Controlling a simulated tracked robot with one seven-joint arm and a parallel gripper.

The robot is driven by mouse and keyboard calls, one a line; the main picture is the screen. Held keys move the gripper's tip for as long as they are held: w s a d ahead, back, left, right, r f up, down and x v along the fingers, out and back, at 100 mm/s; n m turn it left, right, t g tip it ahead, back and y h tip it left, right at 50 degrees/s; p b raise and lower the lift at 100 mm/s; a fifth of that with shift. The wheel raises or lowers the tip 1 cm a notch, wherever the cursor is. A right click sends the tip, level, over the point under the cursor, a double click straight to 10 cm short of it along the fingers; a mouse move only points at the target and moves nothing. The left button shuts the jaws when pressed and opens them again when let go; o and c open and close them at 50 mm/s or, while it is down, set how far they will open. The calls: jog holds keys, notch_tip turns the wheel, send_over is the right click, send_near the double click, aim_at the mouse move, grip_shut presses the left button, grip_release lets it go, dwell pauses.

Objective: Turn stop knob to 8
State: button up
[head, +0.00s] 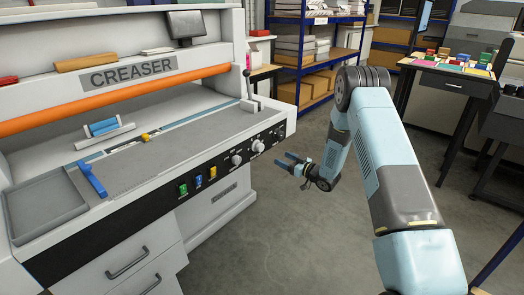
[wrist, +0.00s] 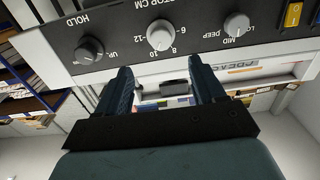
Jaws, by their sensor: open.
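The stop knob (wrist: 160,34) is a pale round knob on the dark control panel, under the partly cut-off lettering "STOP CM", with 6, 8, 10 and 12 around it. I cannot tell which number it points to. In the head view the stop knob (head: 258,145) appears as the middle of three knobs on the creaser's front. My gripper (head: 284,161) is open and empty in front of the panel, fingers toward it. In the wrist view the gripper's (wrist: 163,74) two dark blue fingers are spread below the knob in the picture, apart from it.
Green, blue and yellow switches (head: 198,182) sit further left on the creaser (head: 130,70). The floor (head: 270,245) before the panel is clear. Shelves (head: 310,50) stand behind.

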aim_at(262, 149)
jog(key=x, duration=1.3)
